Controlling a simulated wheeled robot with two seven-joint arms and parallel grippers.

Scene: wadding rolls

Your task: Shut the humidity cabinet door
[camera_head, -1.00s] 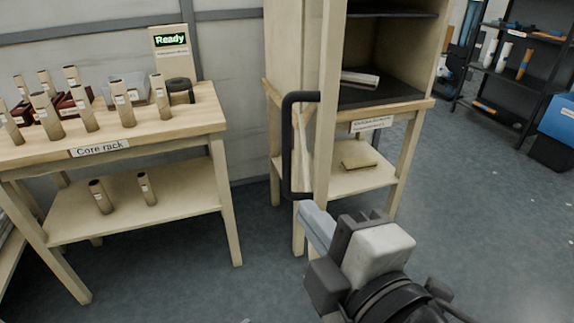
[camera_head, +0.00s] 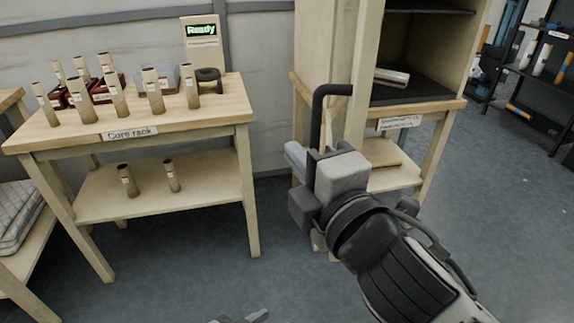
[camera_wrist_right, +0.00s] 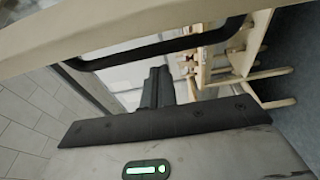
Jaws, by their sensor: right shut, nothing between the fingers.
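The humidity cabinet stands at the upper right in the head view, its dark inner shelf (camera_head: 425,92) exposed. Its pale door (camera_head: 364,65) is open and seen nearly edge-on, with a black bar handle (camera_head: 318,112) on its left face. My right gripper (camera_head: 294,157) is shut and empty, its fingertips just left of the handle's lower part, which it hides. In the right wrist view the shut fingers (camera_wrist_right: 158,76) point toward the handle bar (camera_wrist_right: 165,46), below the pale door (camera_wrist_right: 110,22). Contact cannot be told. A grey piece at the head view's bottom edge may be my left gripper (camera_head: 245,317).
A core rack table (camera_head: 200,118) with several tubes and a sign reading Ready (camera_head: 201,30) stands on the left. A black shelf unit (camera_head: 530,95) is at the far right. The floor (camera_head: 480,220) right of the cabinet is clear.

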